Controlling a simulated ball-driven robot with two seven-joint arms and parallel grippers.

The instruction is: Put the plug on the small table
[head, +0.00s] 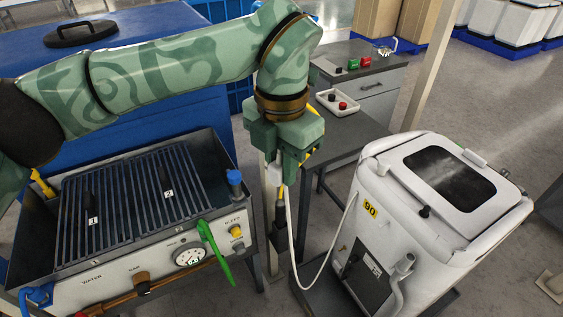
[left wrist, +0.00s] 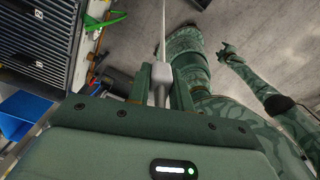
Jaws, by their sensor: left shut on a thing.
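My left gripper (head: 283,163) hangs in the middle of the head view, pointing down. It is shut on the plug, a pale grey-white block (left wrist: 160,75) between its fingers in the left wrist view. A white cable (head: 290,230) hangs from the plug and loops to the white machine. The small table (head: 350,135), dark grey, stands just right of and behind the gripper. The plug is held in the air beside it, apart from its top. My right gripper (left wrist: 228,50) shows small in the left wrist view; its jaw state is unclear.
A white tray (head: 337,112) with red and black knobs sits on the small table's back part; its front is bare. The white machine (head: 430,200) stands to the right. A grill rig (head: 130,215) with a green lever is at left. A grey cabinet (head: 378,80) stands behind.

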